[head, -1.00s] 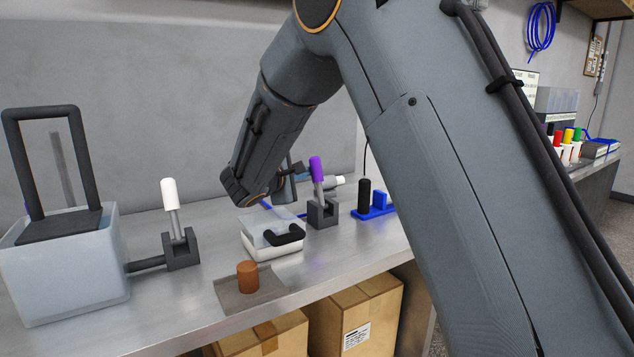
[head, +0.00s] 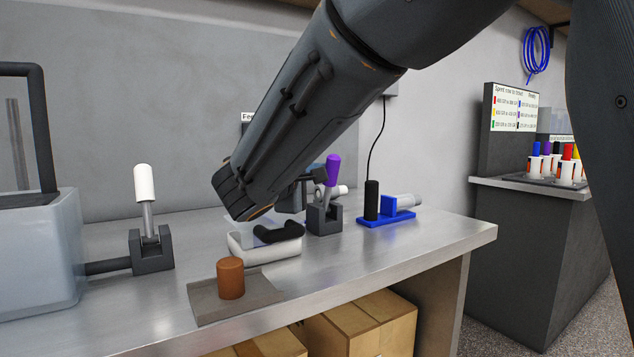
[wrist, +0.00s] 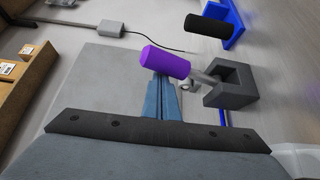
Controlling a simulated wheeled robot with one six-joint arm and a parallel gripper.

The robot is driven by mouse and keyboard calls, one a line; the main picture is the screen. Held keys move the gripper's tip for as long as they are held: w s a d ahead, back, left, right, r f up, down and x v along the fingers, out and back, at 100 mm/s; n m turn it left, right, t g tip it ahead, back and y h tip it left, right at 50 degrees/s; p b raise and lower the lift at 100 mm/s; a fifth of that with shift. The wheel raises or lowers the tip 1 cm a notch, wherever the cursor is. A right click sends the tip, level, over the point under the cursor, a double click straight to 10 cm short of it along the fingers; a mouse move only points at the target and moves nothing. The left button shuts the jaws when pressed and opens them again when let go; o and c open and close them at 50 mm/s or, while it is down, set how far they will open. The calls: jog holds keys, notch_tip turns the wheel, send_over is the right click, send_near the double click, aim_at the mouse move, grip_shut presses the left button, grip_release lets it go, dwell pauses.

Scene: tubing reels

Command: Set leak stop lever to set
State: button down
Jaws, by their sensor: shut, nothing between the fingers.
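A lever with a purple handle (head: 333,170) stands in a dark grey bracket (head: 325,218) on the metal bench, leaning slightly right in the head view. My gripper (wrist: 163,85) is shut and empty; its fingertips are right at the purple handle in the wrist view, overlapping it. I cannot tell if they touch. In the head view my forearm hides part of the gripper. A second lever, with a white handle (head: 144,183), stands nearly upright at the left, its bracket joined by a pipe to a translucent tank (head: 40,255). No label shows which is the leak stop lever.
A white tray with a black handle (head: 278,233) sits below my forearm. A brown cylinder (head: 230,278) stands on a grey plate (head: 258,294) in front. A blue stand with a black cylinder (head: 371,200) is right of the purple lever. The bench's right front is clear.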

jog(key=shift+s+d+f+b, duration=0.3)
jog(key=shift+s+d+b, duration=0.2)
jog(key=shift+s+b, duration=0.4)
jog(key=shift+d+f, duration=0.15)
jog(key=shift+s, duration=0.1)
jog(key=v, duration=0.7)
jog(key=shift+s+a+r, duration=0.2)
jog(key=shift+a, duration=0.25)
